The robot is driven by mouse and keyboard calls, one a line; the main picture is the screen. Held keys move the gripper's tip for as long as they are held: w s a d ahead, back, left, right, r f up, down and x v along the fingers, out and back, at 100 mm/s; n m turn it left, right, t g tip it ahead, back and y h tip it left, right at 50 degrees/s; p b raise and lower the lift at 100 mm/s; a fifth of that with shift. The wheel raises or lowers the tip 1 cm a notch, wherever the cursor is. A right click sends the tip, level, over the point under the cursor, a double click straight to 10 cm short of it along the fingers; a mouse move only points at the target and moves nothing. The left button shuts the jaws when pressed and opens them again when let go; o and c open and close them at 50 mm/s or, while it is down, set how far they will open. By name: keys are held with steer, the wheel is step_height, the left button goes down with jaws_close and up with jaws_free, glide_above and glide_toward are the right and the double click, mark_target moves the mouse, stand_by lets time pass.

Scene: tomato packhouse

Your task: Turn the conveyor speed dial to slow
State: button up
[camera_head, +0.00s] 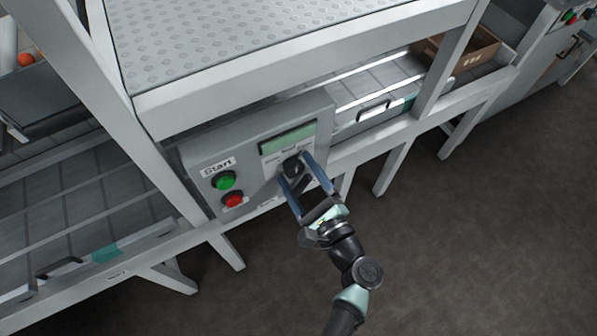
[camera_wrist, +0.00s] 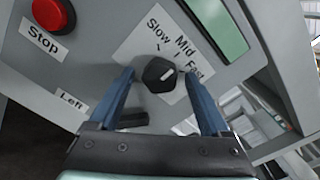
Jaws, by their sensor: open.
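The speed dial (camera_wrist: 157,75) is a dark round knob on a white label plate (camera_wrist: 138,45) printed Slow, Mid and Fast. A pale mark on the knob appears to point toward Fast. The dial also shows in the head view (camera_head: 292,169), on the front of the grey control box (camera_head: 196,154). My gripper (camera_wrist: 159,73) is open, with one blue finger on each side of the dial. It also shows at the box in the head view (camera_head: 295,167). I cannot tell whether either finger touches the knob.
A green start button (camera_head: 223,182) and a red stop button (camera_head: 233,200) sit left of the dial. A display (camera_head: 288,139) is above it. A dark piece (camera_wrist: 133,119) lies below the dial near a "Left" label (camera_wrist: 72,103). Open floor (camera_head: 470,240) is at right.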

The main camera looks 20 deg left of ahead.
jaws_close()
stand_by(0.5)
steer(key=shift+f+n+b, duration=0.1)
steer(key=shift+n+b, duration=0.2)
steer(key=shift+b, duration=0.1)
steer(key=shift+f+n+b, duration=0.1)
steer(key=shift+n+b, duration=0.45)
steer(key=shift+n, duration=0.15)
steer(key=n+b, duration=0.7)
steer(key=shift+n, duration=0.4)
steer(key=shift+r, duration=0.2)
jaws_free()
